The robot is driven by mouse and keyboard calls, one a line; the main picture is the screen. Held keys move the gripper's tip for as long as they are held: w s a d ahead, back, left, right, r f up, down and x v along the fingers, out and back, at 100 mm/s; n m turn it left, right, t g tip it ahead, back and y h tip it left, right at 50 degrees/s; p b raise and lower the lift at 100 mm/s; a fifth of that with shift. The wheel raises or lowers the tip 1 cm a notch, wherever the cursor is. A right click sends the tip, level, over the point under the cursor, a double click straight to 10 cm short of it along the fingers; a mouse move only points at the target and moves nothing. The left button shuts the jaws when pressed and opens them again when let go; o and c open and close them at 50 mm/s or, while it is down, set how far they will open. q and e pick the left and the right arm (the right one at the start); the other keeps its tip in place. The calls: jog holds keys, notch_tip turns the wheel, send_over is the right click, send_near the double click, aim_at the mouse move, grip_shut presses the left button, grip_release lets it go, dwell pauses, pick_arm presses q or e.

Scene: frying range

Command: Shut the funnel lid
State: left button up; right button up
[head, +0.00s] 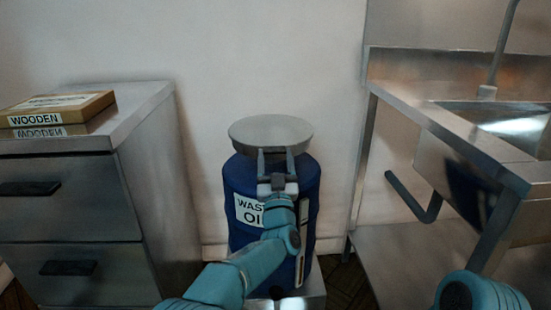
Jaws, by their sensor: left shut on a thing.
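The round grey funnel lid (270,131) is at the top of a blue waste oil drum (237,180). Its flat top faces up and looks close to level. My left gripper (276,160) is at the front edge of the lid, shut on it, with its two fingers reaching up to the rim. The funnel under the lid is hidden, so I cannot tell whether the lid rests fully on it. My left arm covers part of the drum's front and its label. My right gripper is out of view; only part of my right arm shows at the lower right.
A steel drawer cabinet (75,200) with a wooden box (60,107) on top stands to the left. A steel sink unit (440,115) with a bent pipe (412,197) stands to the right. The drum stands on a low metal base near the wall.

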pick_arm(q)
jog(key=shift+w+f, duration=0.2)
jog(key=shift+f, duration=0.95)
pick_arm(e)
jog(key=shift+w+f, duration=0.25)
pick_arm(q)
jog(key=o, duration=1.5)
jog(key=shift+w+a+f, duration=0.1)
jog(key=shift+w+f, duration=0.05)
jog(key=shift+r, duration=0.35)
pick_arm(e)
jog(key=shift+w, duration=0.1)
